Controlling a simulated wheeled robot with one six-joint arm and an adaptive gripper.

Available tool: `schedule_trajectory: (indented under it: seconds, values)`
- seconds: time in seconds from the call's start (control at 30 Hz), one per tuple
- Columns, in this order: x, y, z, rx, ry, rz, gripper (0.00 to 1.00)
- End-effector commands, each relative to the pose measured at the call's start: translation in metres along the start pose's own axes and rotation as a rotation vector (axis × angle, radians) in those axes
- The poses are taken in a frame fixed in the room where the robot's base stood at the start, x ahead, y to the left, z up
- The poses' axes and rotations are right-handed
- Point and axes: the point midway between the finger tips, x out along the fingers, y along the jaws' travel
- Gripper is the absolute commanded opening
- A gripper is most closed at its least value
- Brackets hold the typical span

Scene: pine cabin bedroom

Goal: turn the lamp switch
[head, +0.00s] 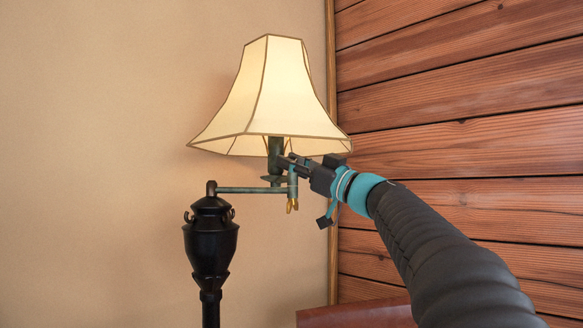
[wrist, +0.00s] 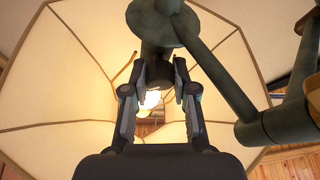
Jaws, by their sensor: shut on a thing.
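The floor lamp has a cream shade (head: 262,95) with dark trim, and it is lit. A bright bulb (wrist: 151,99) shows between my fingers in the wrist view. A dark green socket (head: 274,150) hangs under the shade at the end of a swing arm (head: 245,190). My gripper (head: 285,160) reaches in from the right, its tips at the socket just under the shade. In the wrist view my gripper (wrist: 159,72) has a finger on either side of a dark part at the socket (wrist: 157,45). The fingers are shut on the switch there, whose shape is mostly hidden.
The lamp's black urn-shaped post (head: 210,245) stands at left. A brass piece (head: 292,204) hangs just below my gripper. The plank wall (head: 460,150) is at right, and a reddish furniture edge (head: 355,317) shows below. The plaster wall behind is bare.

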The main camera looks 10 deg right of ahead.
Motion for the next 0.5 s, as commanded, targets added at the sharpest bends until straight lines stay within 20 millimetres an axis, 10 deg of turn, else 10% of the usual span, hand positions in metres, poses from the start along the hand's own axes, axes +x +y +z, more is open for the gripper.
schedule_trajectory:
  seconds: [0.5]
  values:
    - [-0.0008,-0.0018,-0.0012,0.33,0.016,0.139,0.0]
